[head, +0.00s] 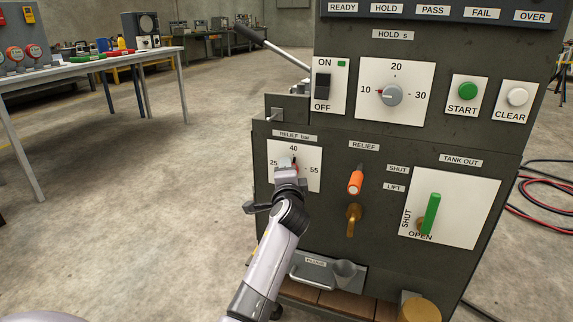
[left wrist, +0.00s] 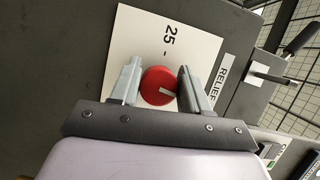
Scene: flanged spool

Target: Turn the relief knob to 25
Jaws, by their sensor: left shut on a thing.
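The relief knob is a red round knob (left wrist: 158,86) with a pale pointer mark, on a white dial plate (head: 311,180) marked 25, 40 and 55 under the label RELIEF bar. In the left wrist view the 25 mark (left wrist: 171,36) lies above the knob, and the pale mark points to the lower right, away from it. My left gripper (left wrist: 156,86) is shut on the knob, one finger on each side. In the head view my left gripper (head: 289,171) covers most of the knob. My right gripper is not in view.
Right of the dial are an orange-handled relief lever (head: 356,180) and a green tank-out handle (head: 431,214). A hold knob (head: 390,95) and START and CLEAR buttons sit above. A grey tray (head: 325,274) juts out below.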

